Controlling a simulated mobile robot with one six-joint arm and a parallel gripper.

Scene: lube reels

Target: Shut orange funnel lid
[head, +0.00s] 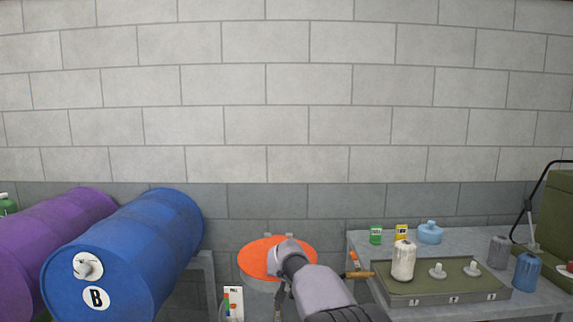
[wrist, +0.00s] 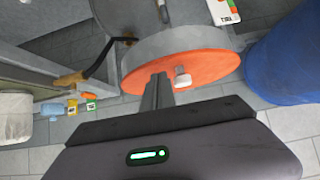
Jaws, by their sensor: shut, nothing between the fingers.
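The orange funnel lid (head: 255,251) is a round disc low in the middle of the head view. In the wrist view the orange lid (wrist: 205,64) appears to lie flat across the end of a round grey body (wrist: 180,42), with a small pale knob (wrist: 182,77) near its edge. My gripper (wrist: 158,82) is shut and empty, its fingers over the lid's edge beside the knob. I cannot tell whether they touch the lid. In the head view my arm covers the lid's right part and hides the fingertips.
A blue barrel (head: 140,250) and a purple barrel (head: 60,235) lie at left. At right a grey table (head: 359,243) holds a tray (head: 440,298), a white bottle (head: 403,262) and small boxes. A black crank with a wooden handle (wrist: 71,79) sticks out beside the grey body.

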